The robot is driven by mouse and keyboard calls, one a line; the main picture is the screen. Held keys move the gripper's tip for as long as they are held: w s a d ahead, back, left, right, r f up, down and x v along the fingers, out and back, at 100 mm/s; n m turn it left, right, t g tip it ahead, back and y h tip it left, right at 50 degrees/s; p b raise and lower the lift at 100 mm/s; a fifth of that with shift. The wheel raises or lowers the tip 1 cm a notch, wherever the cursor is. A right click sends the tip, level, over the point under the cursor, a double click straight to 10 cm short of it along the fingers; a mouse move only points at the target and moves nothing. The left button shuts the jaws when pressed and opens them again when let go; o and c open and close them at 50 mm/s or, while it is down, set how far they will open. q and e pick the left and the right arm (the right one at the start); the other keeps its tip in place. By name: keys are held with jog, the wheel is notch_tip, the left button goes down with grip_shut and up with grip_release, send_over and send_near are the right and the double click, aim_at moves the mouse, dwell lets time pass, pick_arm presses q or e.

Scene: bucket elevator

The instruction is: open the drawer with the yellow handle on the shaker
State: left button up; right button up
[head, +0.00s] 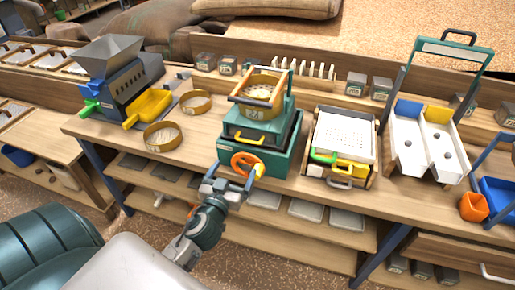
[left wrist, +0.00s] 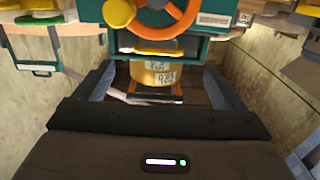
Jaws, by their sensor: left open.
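The shaker is a green box (head: 287,146) with a round sieve (head: 258,92) in a wooden frame on top and an orange wheel (head: 243,161) with a yellow knob on its front. The drawer's yellow handle (head: 248,138) is on the front above the wheel, and the drawer looks shut. In the left wrist view, which appears upside down, the yellow handle (left wrist: 150,47) lies below the orange wheel (left wrist: 155,14). My left gripper (head: 231,174) is open and empty, in front of the shaker near the wheel. Whether it touches the wheel is unclear.
Left on the bench (head: 190,152) stand a hopper machine (head: 122,80) and loose sieve rings (head: 162,137). An orange cup (head: 474,207) stands at the front right.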

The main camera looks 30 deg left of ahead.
pick_arm(q)
jog(key=p+x, duration=0.1)
jog(key=x, duration=0.2)
jog(key=r+p+x, duration=0.1)
jog(key=p+x, duration=0.1)
jog(key=x, duration=0.1)
jog(key=p+x, duration=0.1)
jog(key=x, duration=0.3)
jog(key=shift+d+r, duration=0.25)
jog(key=shift+r, duration=0.05)
jog(key=shift+w+a+f+p, duration=0.1)
jog(key=shift+w+p, duration=0.25)
jog(key=shift+w, duration=0.1)
